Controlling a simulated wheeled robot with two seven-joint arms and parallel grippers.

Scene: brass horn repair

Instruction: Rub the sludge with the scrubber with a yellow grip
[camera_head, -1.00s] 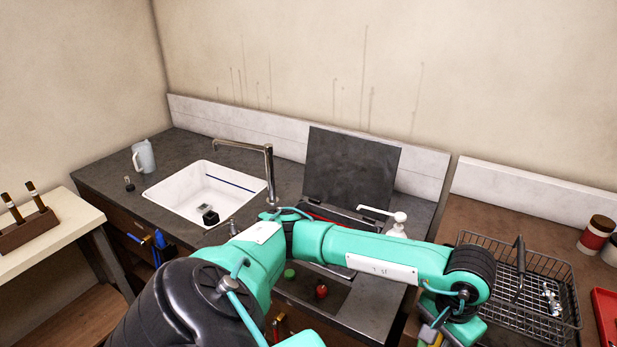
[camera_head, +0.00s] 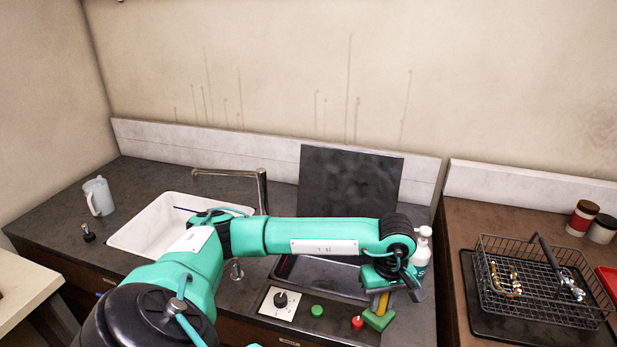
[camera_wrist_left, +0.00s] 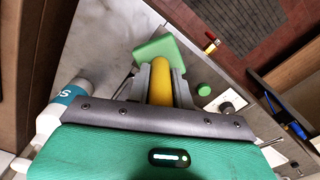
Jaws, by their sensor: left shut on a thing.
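The scrubber has a yellow grip (camera_head: 381,302) and a green head (camera_head: 379,320). My left gripper (camera_head: 384,290) is shut on the yellow grip and holds the scrubber over the counter by the red knob. In the left wrist view, the yellow grip (camera_wrist_left: 162,88) sits between the two fingers, and the green head (camera_wrist_left: 158,48) is beyond them. I cannot tell whether the head touches the counter. No sludge is clearly visible; my arm hides part of the open-lidded basin (camera_head: 320,276). My right gripper is not in view.
The dark lid (camera_head: 349,187) stands upright behind the basin. A white pump bottle (camera_head: 422,257) is close to my left wrist. A red knob (camera_head: 357,323) and a green button (camera_head: 317,311) are in front. A wire basket (camera_head: 535,303) with metal parts is at right.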

